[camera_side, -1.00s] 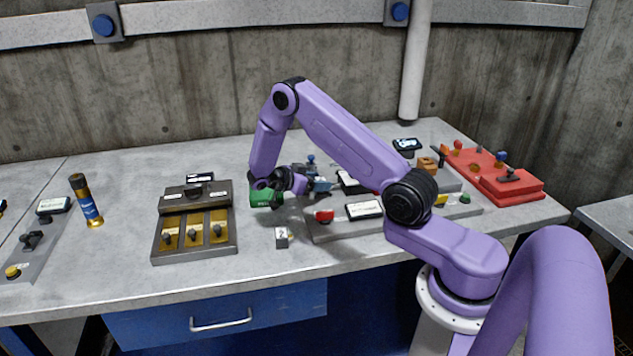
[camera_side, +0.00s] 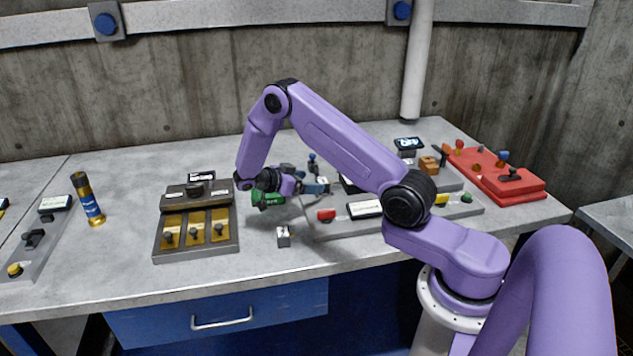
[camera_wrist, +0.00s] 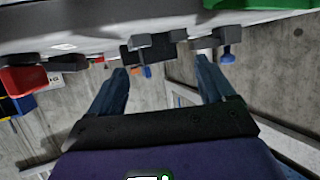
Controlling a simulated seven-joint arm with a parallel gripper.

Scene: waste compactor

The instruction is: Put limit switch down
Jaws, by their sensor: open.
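My gripper (camera_side: 325,186) lies low over the table and points right in the side view. In the wrist view its two blue-grey fingers (camera_wrist: 162,78) are apart, with nothing held between them. A dark grey block (camera_wrist: 155,48) stands beyond the fingertips there, apart from them; it may be the limit switch, but I cannot tell for sure. A small grey box with a pale top (camera_side: 283,236) stands on the table in front of my gripper. A green block (camera_side: 267,199) sits just below my wrist, partly hidden by it.
A grey panel with a red button (camera_side: 326,215) lies right of the small box. A dark box with brass plates (camera_side: 196,228) stands left, near a blue-gold cylinder (camera_side: 89,200). A red case (camera_side: 497,180) is far right.

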